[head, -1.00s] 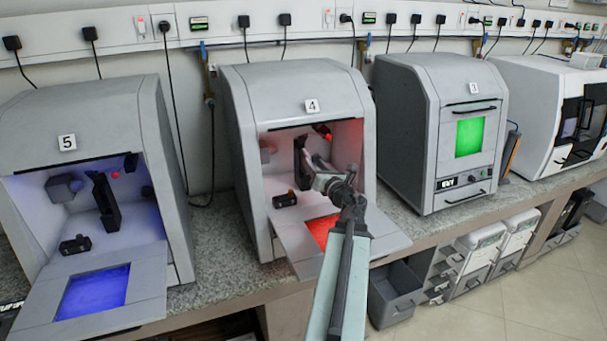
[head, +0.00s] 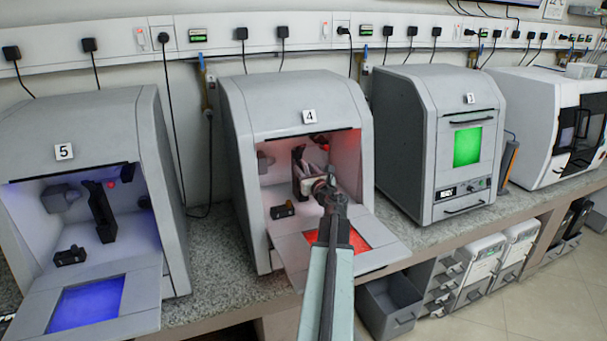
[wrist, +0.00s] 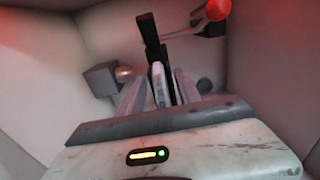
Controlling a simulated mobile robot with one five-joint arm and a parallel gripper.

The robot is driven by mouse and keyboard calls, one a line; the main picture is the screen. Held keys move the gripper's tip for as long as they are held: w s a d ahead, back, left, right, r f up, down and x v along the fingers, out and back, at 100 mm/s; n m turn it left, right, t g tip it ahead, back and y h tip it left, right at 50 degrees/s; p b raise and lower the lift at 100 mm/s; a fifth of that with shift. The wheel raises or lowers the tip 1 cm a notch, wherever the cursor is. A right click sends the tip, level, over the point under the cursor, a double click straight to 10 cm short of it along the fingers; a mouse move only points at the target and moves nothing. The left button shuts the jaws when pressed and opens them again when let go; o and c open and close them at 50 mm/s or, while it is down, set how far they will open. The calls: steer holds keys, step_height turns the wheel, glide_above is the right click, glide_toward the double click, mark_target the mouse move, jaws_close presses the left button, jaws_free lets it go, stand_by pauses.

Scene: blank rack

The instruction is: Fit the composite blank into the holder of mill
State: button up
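The open mill marked 4 (head: 298,93) has a red-lit chamber. A dark upright holder (wrist: 151,32) stands inside it, and a dark arm with a red knob reaches in from the right. My gripper (wrist: 160,82) is inside the chamber, in front of the holder; it also shows in the head view (head: 301,166). A thin pale piece, seemingly the composite blank (wrist: 158,84), stands edge-on between the two pale fingers. A dark gap shows on its right side. Whether the fingers touch the piece, or the piece touches the holder, is unclear. The holder's lower part is hidden.
The chamber walls are close around my gripper. A grey block (wrist: 100,78) sits on the left wall. A lowered door (head: 385,258) lies below my arm. Open mill 5 (head: 75,110) stands left; a closed machine (head: 430,100) with a green window stands right.

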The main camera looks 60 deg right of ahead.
steer(key=shift+w, duration=0.1)
jaws_close()
stand_by(1.3)
